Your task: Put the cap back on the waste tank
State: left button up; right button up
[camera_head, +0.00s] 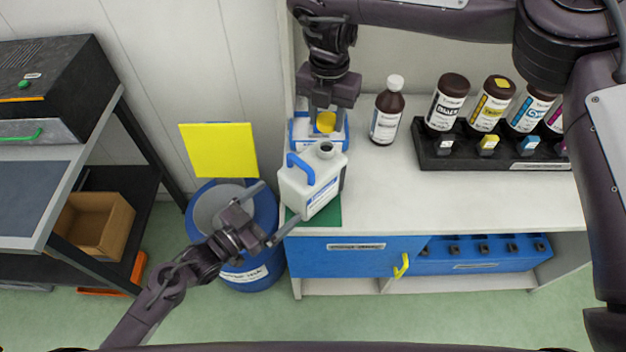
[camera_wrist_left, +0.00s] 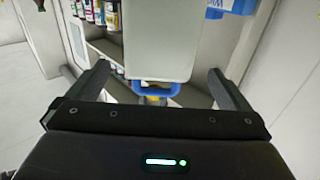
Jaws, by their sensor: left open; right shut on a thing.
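The white waste tank (camera_head: 308,190) has a blue handle and an uncapped dark neck facing up. It stands on a green mat (camera_head: 330,216) at the counter's left end. My right gripper (camera_head: 326,120) is shut on the orange-yellow cap (camera_head: 325,123), behind and above the tank's neck, apart from it. My left gripper (camera_head: 280,205) is open, to the left of the tank, with its fingers pointing toward it. In the left wrist view, the tank's white body (camera_wrist_left: 158,40) and blue handle (camera_wrist_left: 155,88) show ahead between the open fingers.
A blue-and-white box (camera_head: 301,130) stands behind the tank. A brown bottle with a white cap (camera_head: 386,115) and a black rack (camera_head: 440,160) of ink bottles are to the right. A blue barrel (camera_head: 262,265) stands on the floor at left. The counter's front middle is clear.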

aim_at(306, 180)
pick_arm(q)
jog(key=x, duration=1)
jog(key=shift+w+d, duration=0.1)
jog(key=shift+d, duration=0.05)
jog(key=c, duration=1.2)
pick_arm(e)
jog(key=shift+f, duration=2.5)
